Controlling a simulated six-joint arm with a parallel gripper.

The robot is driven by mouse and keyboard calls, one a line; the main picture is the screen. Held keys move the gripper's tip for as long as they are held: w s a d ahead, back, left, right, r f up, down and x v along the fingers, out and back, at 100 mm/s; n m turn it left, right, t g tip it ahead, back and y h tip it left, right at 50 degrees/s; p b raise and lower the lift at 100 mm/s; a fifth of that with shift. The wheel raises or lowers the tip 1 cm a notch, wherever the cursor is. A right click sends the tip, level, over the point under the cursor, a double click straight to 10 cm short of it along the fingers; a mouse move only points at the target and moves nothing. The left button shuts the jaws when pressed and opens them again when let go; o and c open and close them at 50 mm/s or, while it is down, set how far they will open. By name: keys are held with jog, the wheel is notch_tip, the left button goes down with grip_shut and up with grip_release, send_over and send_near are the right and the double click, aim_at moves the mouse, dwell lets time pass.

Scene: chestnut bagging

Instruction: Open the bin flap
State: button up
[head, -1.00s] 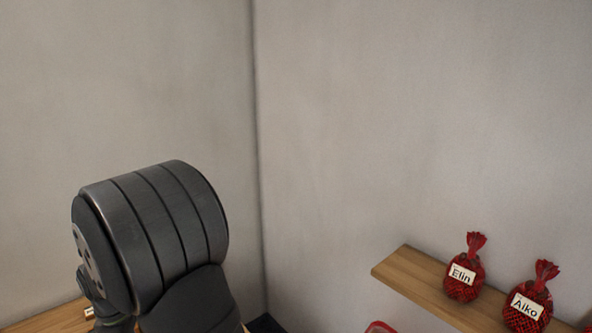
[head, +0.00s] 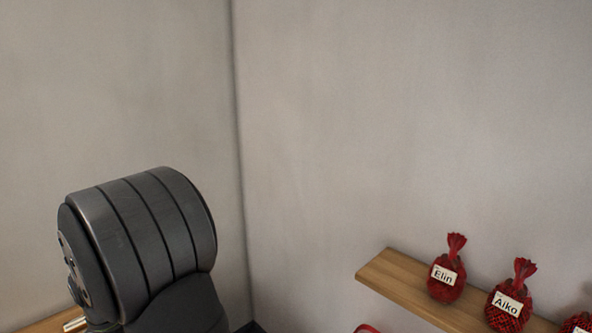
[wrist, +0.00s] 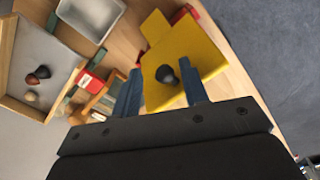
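A yellow panel (wrist: 205,50) with a dark round knob (wrist: 167,75) shows in the wrist view; it looks like the bin flap, and I cannot tell whether it is open. My gripper (wrist: 160,67) has two blue fingers spread apart. The knob appears in the gap between them, nearer the right finger. No contact with the knob is visible, and the depth between them is unclear. The flap and gripper are out of the head view.
In the wrist view, a wood-rimmed tray (wrist: 12,95) with a few chestnuts (wrist: 38,76) lies left, a pale tray (wrist: 70,30) at top, and a red box (wrist: 90,83) beside the left finger. In the head view, a wooden shelf (head: 392,268) holds red net bags labelled Elin (head: 447,277) and Aiko (head: 508,302).

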jog(key=shift+s+r, duration=0.1)
jog(key=shift+r, duration=3.4)
jog(key=shift+f, duration=3.55)
jog(key=shift+r, duration=0.2)
jog(key=shift+r, duration=1.3)
